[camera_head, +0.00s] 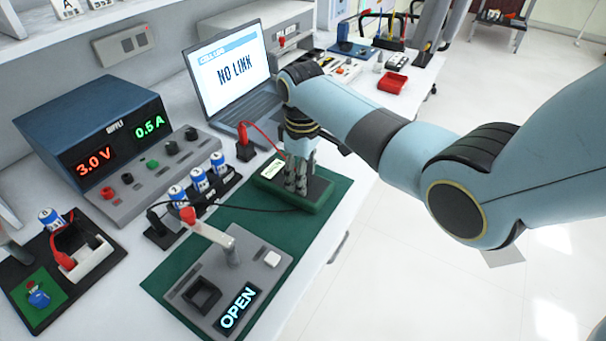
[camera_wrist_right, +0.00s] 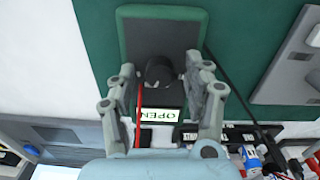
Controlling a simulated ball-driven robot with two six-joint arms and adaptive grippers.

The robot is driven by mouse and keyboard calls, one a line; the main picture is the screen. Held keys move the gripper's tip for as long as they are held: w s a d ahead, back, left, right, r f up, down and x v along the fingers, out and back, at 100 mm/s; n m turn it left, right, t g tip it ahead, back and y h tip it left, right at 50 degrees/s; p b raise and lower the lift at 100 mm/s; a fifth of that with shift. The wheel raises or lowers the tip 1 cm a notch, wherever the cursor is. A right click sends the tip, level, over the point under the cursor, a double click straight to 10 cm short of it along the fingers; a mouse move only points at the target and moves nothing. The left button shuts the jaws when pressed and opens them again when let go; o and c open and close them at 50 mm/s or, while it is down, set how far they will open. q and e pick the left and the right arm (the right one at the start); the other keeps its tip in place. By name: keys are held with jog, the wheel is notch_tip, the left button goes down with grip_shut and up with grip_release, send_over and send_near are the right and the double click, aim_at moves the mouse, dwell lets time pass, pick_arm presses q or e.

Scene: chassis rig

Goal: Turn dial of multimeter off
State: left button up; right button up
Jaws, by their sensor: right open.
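The multimeter (camera_head: 318,200) has a green case and a dark face and lies on the green mat. Its lit display (camera_head: 273,168) shows beside my right gripper (camera_head: 297,188), which points down over it. In the right wrist view the multimeter's green rim (camera_wrist_right: 127,40) and its display (camera_wrist_right: 158,115), reading OPEN, show. The round black dial (camera_wrist_right: 158,72) lies between the spread fingers of my right gripper (camera_wrist_right: 160,65). The fingers look apart from the dial; whether they touch it is unclear. A red lead crosses near the left finger. My left gripper is not in view.
A grey switch fixture (camera_head: 205,270) reading OPEN sits on the mat (camera_head: 160,275). A power supply (camera_head: 95,125) reads 3.0 V and 0.5 A. A laptop (camera_head: 228,75) reads NO LINK. Batteries stand in a holder at left, and red and black leads run near the multimeter.

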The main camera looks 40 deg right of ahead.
grip_shut()
dwell(0.4)
